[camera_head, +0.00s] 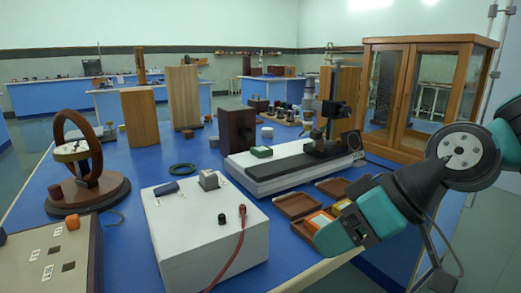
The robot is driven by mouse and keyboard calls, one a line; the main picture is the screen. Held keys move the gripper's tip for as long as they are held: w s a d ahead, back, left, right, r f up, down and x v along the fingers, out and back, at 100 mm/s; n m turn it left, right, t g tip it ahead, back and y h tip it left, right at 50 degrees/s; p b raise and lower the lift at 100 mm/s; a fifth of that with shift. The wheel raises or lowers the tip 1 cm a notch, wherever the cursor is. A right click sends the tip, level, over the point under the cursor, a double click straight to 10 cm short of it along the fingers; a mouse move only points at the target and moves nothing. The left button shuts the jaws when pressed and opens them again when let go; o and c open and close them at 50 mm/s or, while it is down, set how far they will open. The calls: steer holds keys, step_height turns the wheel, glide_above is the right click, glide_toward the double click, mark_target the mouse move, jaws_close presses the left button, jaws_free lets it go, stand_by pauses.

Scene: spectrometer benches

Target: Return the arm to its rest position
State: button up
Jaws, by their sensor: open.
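My arm comes in from the right edge, with a grey joint and teal links, and reaches down-left over the front right of the blue bench (115,170). Its teal wrist end is above the bench edge, just in front of shallow brown trays (299,204), and hides part of them. I cannot make out the fingers of my gripper or anything held.
A white box (180,225) with a red lead stands at the front. A white instrument bed (265,172) lies behind the trays. A wood-and-glass cabinet (408,145) stands close behind my arm. A ring apparatus (88,188) stands left.

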steer(key=s+d+f+m+g+h, duration=0.2)
steer(key=s+d+g+h, duration=0.15)
steer(key=s, duration=0.85)
step_height(320, 180, up, 23)
steer(key=w+p, duration=0.1)
steer(key=p, duration=2.1)
steer(key=shift+t+p, duration=0.35)
